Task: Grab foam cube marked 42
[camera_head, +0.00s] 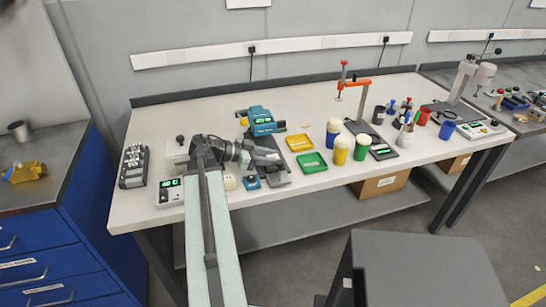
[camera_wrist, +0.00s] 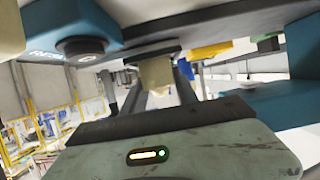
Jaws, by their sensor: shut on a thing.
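My gripper (camera_head: 268,158) is low over the table, in front of the blue-teal device, in the head view. In the wrist view its two grey fingers (camera_wrist: 158,90) are shut on a small tan foam cube (camera_wrist: 157,74). I cannot read any mark on that cube, and the head view does not show it clearly behind my gripper. Another cream block (camera_head: 229,182) stands on the table near the front edge, to the left of a small blue box (camera_head: 251,182).
The blue-teal device (camera_head: 261,121) stands just behind my gripper. A yellow tray (camera_head: 299,143) and a green tray (camera_head: 312,163) lie to its right, with several cups beyond. A meter with a green display (camera_head: 169,191) is at the left front. The table's back left is clear.

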